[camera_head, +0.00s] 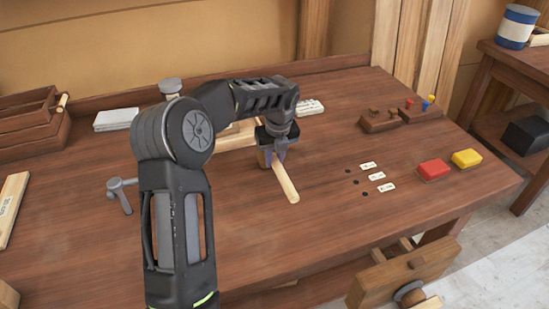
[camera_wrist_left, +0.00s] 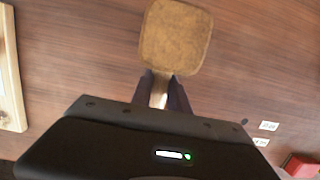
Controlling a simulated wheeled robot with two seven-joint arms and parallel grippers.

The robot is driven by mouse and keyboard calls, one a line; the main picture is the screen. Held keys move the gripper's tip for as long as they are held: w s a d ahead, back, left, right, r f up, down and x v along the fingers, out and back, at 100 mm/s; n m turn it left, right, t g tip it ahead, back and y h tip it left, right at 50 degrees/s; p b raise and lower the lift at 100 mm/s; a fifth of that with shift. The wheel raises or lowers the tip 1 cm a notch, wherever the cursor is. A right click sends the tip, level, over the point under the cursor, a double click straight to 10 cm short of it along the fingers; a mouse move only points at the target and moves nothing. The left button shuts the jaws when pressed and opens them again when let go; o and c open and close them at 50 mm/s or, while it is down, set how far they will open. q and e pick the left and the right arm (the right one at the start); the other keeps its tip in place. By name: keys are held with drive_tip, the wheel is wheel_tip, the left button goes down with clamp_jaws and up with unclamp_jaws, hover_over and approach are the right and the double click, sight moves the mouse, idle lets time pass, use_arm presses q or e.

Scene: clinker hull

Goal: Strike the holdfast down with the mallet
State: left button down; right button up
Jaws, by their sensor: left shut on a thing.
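My left gripper (camera_head: 279,152) is shut on the wooden mallet over the middle of the workbench. The mallet's pale handle (camera_head: 287,184) points towards the front of the bench in the head view. The mallet's brown, squarish head (camera_wrist_left: 176,38) shows beyond the fingers of my left gripper (camera_wrist_left: 163,92) in the left wrist view. In the head view the gripper mostly hides that head. A grey metal holdfast (camera_head: 121,191) stands on the bench at the left, beside my left arm and apart from the mallet. How deep it sits is unclear. My right gripper is not in view.
Small dark holes with white labels (camera_head: 376,176) lie right of the mallet. A red block (camera_head: 434,170) and a yellow block (camera_head: 467,158) sit near the right edge. A wooden tray (camera_head: 30,122) stands at the back left. The front middle of the bench is clear.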

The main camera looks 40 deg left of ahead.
use_arm(q)
drive_tip(key=shift+r, duration=0.4)
wheel_tip(320, 180, up, 6)
drive_tip(key=p, duration=0.5)
drive_tip(key=shift+p, duration=0.3)
drive_tip(key=shift+r, duration=0.9)
drive_tip(key=c, duration=1.9)
unclamp_jaws()
clamp_jaws()
